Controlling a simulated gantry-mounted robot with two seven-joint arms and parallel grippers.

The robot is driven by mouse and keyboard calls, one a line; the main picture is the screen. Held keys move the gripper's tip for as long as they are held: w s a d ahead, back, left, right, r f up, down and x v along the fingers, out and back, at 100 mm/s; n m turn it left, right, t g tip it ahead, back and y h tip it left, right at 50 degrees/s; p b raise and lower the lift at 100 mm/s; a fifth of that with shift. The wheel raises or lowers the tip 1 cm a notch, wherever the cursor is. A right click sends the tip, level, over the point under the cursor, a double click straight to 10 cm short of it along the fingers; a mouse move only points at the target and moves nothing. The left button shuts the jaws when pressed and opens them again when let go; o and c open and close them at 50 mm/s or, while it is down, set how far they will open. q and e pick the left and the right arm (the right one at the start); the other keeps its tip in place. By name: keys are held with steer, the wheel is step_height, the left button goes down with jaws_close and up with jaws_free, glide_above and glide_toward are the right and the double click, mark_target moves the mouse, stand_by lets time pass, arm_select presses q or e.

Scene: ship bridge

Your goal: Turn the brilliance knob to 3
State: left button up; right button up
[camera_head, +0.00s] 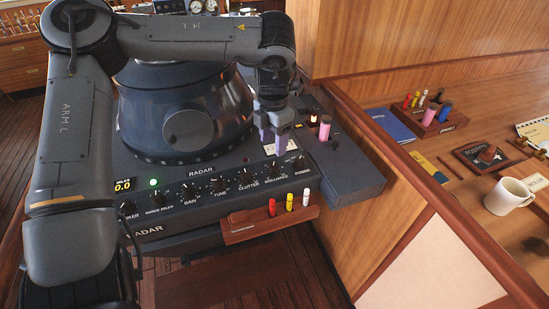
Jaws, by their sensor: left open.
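The radar console has a sloped dark panel (205,206) with a row of labelled black knobs. The brilliance knob (271,168) is near the right end of the row, between the clutter knob (246,176) and the power knob (299,161). The number it points at is too small to read. My left gripper (273,140) points down just above and behind the brilliance knob, its two fingers apart with nothing between them. It appears not to touch the knob. My right gripper is out of the picture.
A wooden holder (250,228) with red, yellow and white markers hangs on the panel's front edge. A pink cylinder (324,128) and small lit indicators stand on the side console at right. A wooden partition separates the desk with a white mug (508,195).

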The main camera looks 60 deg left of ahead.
mark_target(273, 165)
arm_select(q)
step_height(273, 165, down, 8)
steer(key=shift+s+r+p, duration=0.1)
steer(key=shift+r+p, duration=0.15)
steer(key=shift+p, duration=0.5)
steer(key=shift+f, duration=0.55)
steer(key=shift+c, duration=0.3)
steer(key=c, duration=1)
steer(key=shift+n, duration=0.3)
